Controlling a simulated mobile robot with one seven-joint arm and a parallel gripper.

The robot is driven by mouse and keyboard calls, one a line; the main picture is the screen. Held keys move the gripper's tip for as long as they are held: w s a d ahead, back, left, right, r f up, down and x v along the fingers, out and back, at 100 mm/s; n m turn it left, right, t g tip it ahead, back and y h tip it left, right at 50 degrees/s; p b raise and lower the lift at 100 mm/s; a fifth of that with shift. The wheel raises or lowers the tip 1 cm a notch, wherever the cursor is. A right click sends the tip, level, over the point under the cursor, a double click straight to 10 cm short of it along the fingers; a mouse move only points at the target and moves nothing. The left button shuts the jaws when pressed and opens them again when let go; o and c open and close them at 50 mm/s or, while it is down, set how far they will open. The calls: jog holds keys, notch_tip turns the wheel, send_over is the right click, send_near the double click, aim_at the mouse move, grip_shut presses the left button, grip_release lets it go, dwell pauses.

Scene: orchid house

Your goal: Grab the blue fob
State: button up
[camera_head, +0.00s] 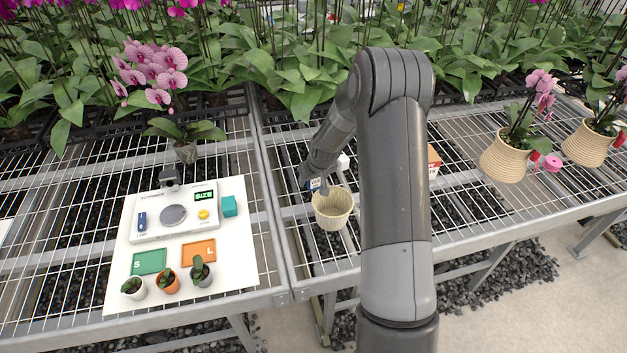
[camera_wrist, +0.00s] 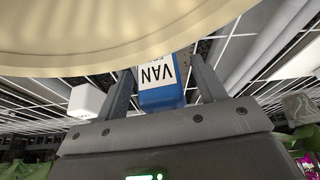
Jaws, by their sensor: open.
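A blue fob (camera_wrist: 162,97) with a white label reading "VAN" shows in the wrist view, upside down, between the two fingers of my gripper (camera_wrist: 165,85). The fingers stand apart on either side of it, and a gap shows at least on the right. I cannot tell whether either finger touches it. In the head view a small blue patch of it (camera_head: 312,184) shows at the end of my arm, beside a cream pot (camera_head: 332,210). My gripper (camera_head: 323,186) is small there and partly hidden by the pot.
The pot's pale curved side (camera_wrist: 130,25) fills the top of the wrist view, very close. A white block (camera_wrist: 86,101) is left of the fingers. A white board (camera_head: 240,265) with a scale and small pots lies left. Basket-potted orchids (camera_head: 503,158) stand right on the wire bench.

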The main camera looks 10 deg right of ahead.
jog(key=c, duration=1.1)
jog(key=shift+r, duration=0.1)
